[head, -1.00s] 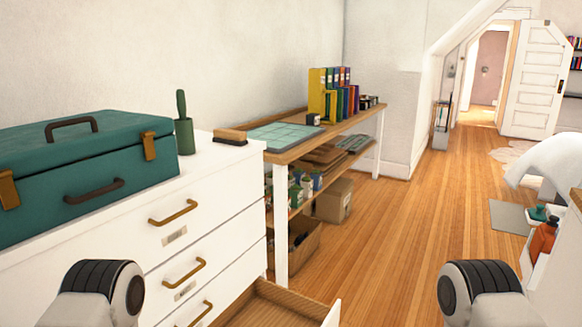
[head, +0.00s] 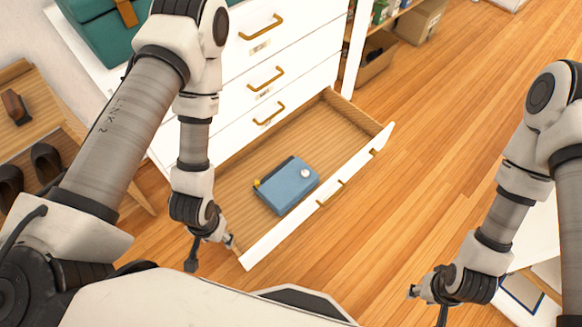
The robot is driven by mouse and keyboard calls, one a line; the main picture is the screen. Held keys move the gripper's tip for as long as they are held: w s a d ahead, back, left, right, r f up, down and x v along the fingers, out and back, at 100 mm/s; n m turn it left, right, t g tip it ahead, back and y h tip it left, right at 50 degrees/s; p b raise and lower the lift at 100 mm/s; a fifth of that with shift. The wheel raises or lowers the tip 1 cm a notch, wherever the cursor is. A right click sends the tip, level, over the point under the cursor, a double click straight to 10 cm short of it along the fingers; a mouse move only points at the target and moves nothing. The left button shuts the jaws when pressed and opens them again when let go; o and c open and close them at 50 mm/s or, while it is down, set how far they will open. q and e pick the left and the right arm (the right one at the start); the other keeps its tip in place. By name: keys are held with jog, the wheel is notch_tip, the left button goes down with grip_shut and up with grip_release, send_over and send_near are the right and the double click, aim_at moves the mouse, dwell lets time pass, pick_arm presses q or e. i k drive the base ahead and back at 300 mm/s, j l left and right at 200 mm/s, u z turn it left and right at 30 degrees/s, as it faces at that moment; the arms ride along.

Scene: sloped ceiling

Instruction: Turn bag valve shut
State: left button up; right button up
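A blue, flat, box-shaped bag (head: 284,187) lies in the open bottom drawer (head: 335,122). A small round white knob, which looks like the valve (head: 305,173), is on its top near the right end. A small yellow piece (head: 257,183) shows at its left end. My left gripper (head: 212,254) is by the drawer's near left corner, left of and apart from the bag; its fingers look spread and empty. My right gripper (head: 426,304) is at the lower right, over the floor and away from the drawer; its fingers look spread and empty.
The white dresser (head: 300,50) rises behind the drawer, with a teal case (head: 100,30) on top. A low wooden rack (head: 45,125) with dark shoes stands at the left. A white piece of furniture (head: 530,245) is at the right. The wooden floor (head: 440,150) between is clear.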

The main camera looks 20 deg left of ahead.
aim_at(304, 173)
jog(key=i+l+u, duration=0.2)
jog(key=u, duration=0.3)
jog(key=i+l+u, duration=0.25)
jog(key=u, duration=0.25)
jog(key=i+l+u, duration=0.1)
jog(key=l+u, duration=0.4)
jog(key=j+z, duration=0.25)
jog(key=k+z, duration=0.25)
jog(key=i+j, duration=0.05)
jog(key=i, duration=0.05)
